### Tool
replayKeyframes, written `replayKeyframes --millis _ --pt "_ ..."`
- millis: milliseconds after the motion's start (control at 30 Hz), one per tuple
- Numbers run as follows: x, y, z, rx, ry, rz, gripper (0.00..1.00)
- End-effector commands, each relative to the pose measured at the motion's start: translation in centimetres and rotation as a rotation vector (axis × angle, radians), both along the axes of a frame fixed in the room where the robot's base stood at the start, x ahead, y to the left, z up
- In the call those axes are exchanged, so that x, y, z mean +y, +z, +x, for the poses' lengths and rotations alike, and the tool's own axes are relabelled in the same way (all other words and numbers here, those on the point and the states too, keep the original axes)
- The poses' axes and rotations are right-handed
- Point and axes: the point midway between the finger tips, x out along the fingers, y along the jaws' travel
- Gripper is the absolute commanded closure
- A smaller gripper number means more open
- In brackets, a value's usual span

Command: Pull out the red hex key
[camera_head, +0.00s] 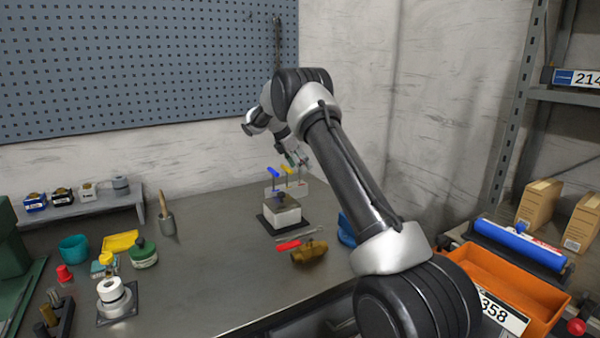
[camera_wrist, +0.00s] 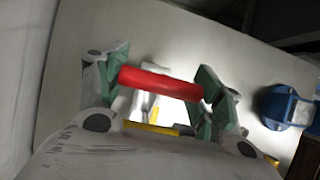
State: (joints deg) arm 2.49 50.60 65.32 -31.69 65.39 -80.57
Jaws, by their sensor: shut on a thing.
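The red hex key (camera_wrist: 160,84) shows in the wrist view as a red handle lying crosswise between the two greenish fingers of my gripper (camera_wrist: 160,86). The fingers are closed on its ends. In the head view my gripper (camera_head: 299,159) is just above the pale key holder (camera_head: 283,215), which stands on a dark base. A blue key (camera_head: 273,172) and a yellow key (camera_head: 288,170) stand upright in the holder. The red key's shaft is hidden; I cannot tell whether its tip is still in the holder.
A red-handled tool (camera_head: 288,246) and a brown object (camera_head: 309,252) lie in front of the holder. A blue object (camera_head: 346,230) is at its right, also in the wrist view (camera_wrist: 287,107). Jars and a tape roll stand at left; an orange bin (camera_head: 500,280) is at right.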

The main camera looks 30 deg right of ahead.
Motion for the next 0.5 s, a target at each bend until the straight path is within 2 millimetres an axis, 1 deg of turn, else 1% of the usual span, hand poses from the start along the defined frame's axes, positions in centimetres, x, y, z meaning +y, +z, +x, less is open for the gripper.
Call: replayKeyframes --millis 500 --pt "0.0 3.0 0.1 -0.003 0.001 -0.001 0.56"
